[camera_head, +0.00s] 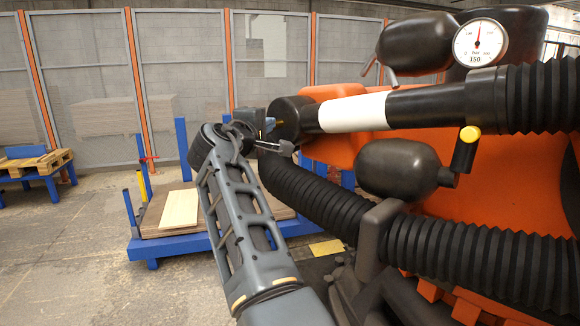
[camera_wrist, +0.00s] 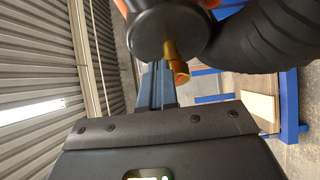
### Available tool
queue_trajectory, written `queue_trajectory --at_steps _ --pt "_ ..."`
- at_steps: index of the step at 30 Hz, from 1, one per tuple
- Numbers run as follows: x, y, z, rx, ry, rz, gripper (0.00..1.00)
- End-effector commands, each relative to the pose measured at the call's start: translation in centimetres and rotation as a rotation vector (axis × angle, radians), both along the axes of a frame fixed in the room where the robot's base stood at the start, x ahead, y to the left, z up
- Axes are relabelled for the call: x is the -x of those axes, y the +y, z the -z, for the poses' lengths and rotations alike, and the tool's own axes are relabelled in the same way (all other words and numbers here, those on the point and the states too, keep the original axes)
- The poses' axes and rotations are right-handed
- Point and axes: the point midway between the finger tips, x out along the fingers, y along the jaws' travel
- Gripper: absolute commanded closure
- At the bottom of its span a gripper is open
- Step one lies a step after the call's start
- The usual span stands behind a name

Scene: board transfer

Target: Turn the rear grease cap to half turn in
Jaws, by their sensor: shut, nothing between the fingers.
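A small brass-yellow cap on a short stem (camera_wrist: 177,68) sticks out from a black round housing (camera_wrist: 150,38) in the wrist view. Its end face looks reddish. I cannot tell its turn position. My gripper's blue-grey fingers (camera_wrist: 157,78) are shut and empty, just left of the cap in the picture; whether they touch it is unclear. In the head view my gripper (camera_head: 270,124) is at the left end of the black housing (camera_head: 290,119), at the end of the black and white cylinder. The cap is not distinguishable in the head view.
A black ribbed hose (camera_head: 330,205) runs below the housing, and also shows close on the right in the wrist view (camera_wrist: 265,35). A black canister (camera_head: 400,167), a yellow-topped fitting (camera_head: 469,136) and a gauge (camera_head: 480,42) sit at right. A blue cart (camera_head: 180,243) stands behind my arm.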

Motion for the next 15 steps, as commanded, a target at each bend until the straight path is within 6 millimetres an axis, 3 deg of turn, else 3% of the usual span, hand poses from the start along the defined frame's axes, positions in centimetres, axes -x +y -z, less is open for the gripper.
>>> queue_trajectory --at_steps 15 --pt "0.0 -0.8 1.2 -0.001 0.004 0.008 1.00"
